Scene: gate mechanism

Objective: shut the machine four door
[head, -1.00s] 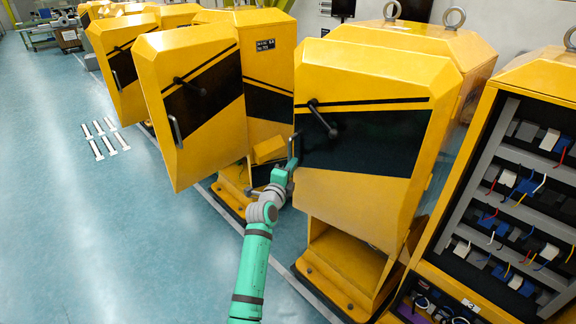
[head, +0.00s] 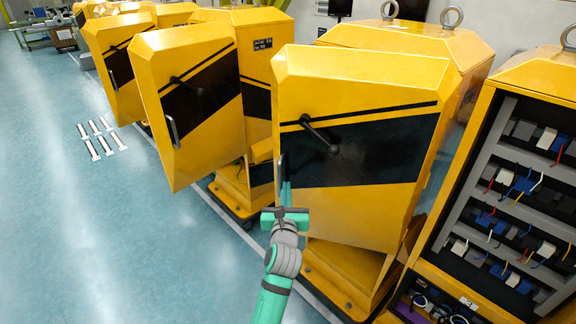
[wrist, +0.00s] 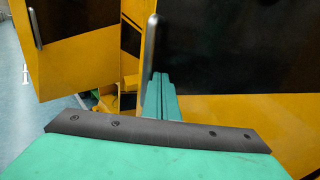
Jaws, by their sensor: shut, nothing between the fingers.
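The nearest yellow door (head: 350,190), with a black band, stands ajar in front of its yellow cabinet (head: 430,50). It has a dark lever (head: 320,134) and an upright grey handle (head: 281,168) at its left edge. My gripper (head: 286,190) is shut and empty at that left edge, by the lower end of the handle. In the wrist view the green fingers (wrist: 159,90) stand together just right of the handle (wrist: 150,45), with the door's face (wrist: 230,50) behind. I cannot tell whether they touch the door. No number is readable on this machine.
Another open yellow door (head: 190,110) stands to the left, and more cabinets follow behind it. An open cabinet with wired shelves (head: 510,190) is at the right. The blue floor (head: 100,230) at the left is clear, apart from several pale floor marks (head: 100,138).

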